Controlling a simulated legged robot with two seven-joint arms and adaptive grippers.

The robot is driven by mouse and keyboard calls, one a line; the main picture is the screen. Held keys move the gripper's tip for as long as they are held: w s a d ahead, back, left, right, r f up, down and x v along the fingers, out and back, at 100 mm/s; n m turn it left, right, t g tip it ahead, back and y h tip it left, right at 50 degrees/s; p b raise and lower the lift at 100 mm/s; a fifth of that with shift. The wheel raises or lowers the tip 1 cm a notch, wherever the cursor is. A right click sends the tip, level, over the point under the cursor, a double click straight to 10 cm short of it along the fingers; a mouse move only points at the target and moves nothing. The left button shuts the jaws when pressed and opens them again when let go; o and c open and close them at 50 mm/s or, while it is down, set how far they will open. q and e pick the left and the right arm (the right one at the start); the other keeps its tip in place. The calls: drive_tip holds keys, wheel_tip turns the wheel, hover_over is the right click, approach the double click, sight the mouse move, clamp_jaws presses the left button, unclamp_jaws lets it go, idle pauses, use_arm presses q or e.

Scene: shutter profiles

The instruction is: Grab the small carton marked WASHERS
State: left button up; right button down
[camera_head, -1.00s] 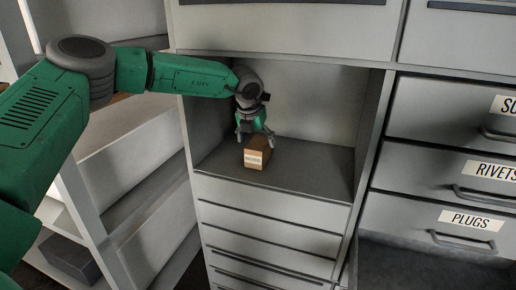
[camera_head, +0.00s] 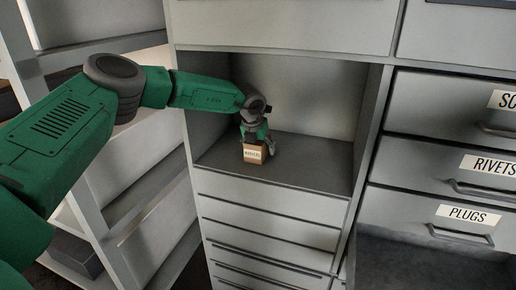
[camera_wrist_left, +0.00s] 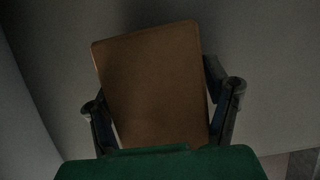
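The small brown carton (camera_head: 255,153) with a white label reading WASHERS stands on the dark floor of the open cabinet niche. My left gripper (camera_head: 257,143) reaches down over it from above. One finger shows just right of the carton, standing a little clear of it; the other is mostly hidden in the head view. In the left wrist view the carton's plain brown face (camera_wrist_left: 152,80) fills the middle, slightly tilted, with a finger on each side and a thin gap at the right finger. The gripper looks open around the carton. My right gripper is not in view.
The niche (camera_head: 310,165) is bare to the right of the carton, bounded by its side walls and the cabinet above. Drawers labelled RIVETS (camera_head: 492,167) and PLUGS (camera_head: 465,213) are at the right. Open shelving (camera_head: 110,215) stands at the left.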

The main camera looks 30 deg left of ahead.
use_arm(q)
drive_tip(key=c, duration=0.5)
drive_tip(key=shift+c, duration=0.5)
